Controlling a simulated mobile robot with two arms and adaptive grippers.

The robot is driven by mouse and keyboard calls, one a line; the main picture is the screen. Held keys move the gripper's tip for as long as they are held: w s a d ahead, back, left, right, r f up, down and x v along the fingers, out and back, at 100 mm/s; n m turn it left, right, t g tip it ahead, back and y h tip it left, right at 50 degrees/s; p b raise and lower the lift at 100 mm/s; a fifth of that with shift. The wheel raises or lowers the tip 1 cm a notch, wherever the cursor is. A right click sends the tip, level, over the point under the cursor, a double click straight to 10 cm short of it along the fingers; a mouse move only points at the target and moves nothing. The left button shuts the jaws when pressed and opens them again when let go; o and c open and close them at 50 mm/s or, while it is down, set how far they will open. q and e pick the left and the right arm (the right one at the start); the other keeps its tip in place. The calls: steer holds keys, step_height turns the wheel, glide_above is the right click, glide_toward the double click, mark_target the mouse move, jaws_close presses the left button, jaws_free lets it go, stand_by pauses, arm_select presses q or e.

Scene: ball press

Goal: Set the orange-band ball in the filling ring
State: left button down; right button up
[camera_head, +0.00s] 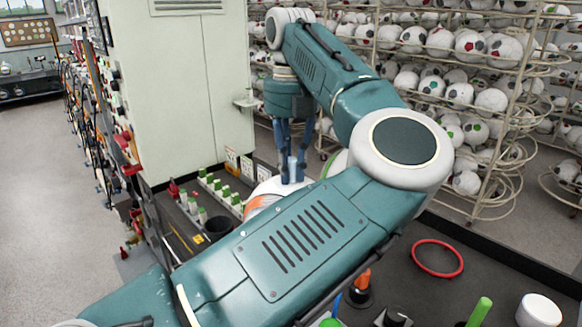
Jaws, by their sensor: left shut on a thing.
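The orange-band ball (262,203), white with an orange band, shows in the head view behind my left forearm, which hides its lower part. My left gripper (291,172) points down at the top of this ball and is shut on it. I cannot tell whether the ball rests on something or hangs clear. A red ring (437,258) lies flat and empty on the dark bench at the right; I cannot tell whether it is the filling ring. My right gripper is not in view.
A pale cabinet (190,90) stands behind the bench at the left. Small green-topped parts (222,190) and a black cup (218,228) are near it. An orange-tipped cone (361,285), a green handle (479,312) and a white cylinder (539,310) stand in front. Racks of balls (455,95) fill the back.

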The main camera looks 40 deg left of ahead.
mark_target(291, 159)
arm_select(q)
steer(key=shift+s+f+b, duration=0.1)
steer(key=shift+f+b, duration=0.15)
steer(key=shift+b, duration=0.05)
steer(key=c, duration=1.6)
jaws_free()
steer(key=shift+r+p, duration=0.45)
steer(key=shift+r, duration=0.1)
step_height(291, 159, up, 3)
steer(key=shift+f+b, duration=0.2)
steer(key=shift+b, duration=0.15)
step_height(291, 159, up, 9)
steer(key=shift+f+p, duration=0.1)
steer(key=shift+p, duration=0.8)
